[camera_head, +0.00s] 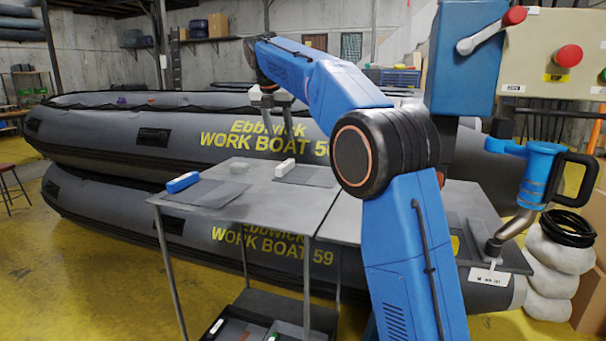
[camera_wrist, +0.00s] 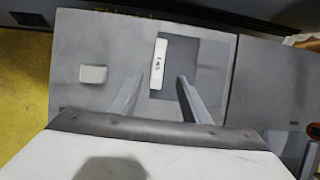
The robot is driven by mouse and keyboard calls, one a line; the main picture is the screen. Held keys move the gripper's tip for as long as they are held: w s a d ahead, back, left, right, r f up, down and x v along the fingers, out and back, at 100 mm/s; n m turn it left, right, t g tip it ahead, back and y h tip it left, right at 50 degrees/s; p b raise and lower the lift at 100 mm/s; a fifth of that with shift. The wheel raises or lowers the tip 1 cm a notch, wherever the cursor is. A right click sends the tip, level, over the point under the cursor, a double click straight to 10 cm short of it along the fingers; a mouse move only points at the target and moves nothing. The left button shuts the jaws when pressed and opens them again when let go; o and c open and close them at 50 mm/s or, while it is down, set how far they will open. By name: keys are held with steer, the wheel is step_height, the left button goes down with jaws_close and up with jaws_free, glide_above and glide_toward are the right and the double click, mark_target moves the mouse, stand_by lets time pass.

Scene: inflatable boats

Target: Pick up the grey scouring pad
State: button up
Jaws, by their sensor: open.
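The grey scouring pad (camera_head: 238,168), a small pale grey block with rounded corners, lies on the grey metal table (camera_head: 262,200). In the wrist view the pad (camera_wrist: 93,74) lies on bare tabletop, left of both fingers. My gripper (camera_head: 277,125) is open and empty above the table, pointing down. In the wrist view the fingers of my gripper (camera_wrist: 159,80) are spread wide, with a white bar with dark marks (camera_wrist: 158,64) seen between and beyond their tips. The pad is fully visible and apart from the fingers.
The white bar lies at the left edge of a dark mat (camera_wrist: 195,65). A blue block (camera_head: 183,182) lies by another dark mat (camera_head: 205,193) at the table's left end. Grey inflatable boats (camera_head: 100,125) are stacked behind the table. Bare tabletop surrounds the pad.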

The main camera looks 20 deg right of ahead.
mark_target(285, 163)
steer(key=x, duration=1.1)
steer(key=shift+a+f, duration=0.15)
steer(key=shift+f, duration=0.05)
steer(key=shift+c, duration=0.7)
jaws_close()
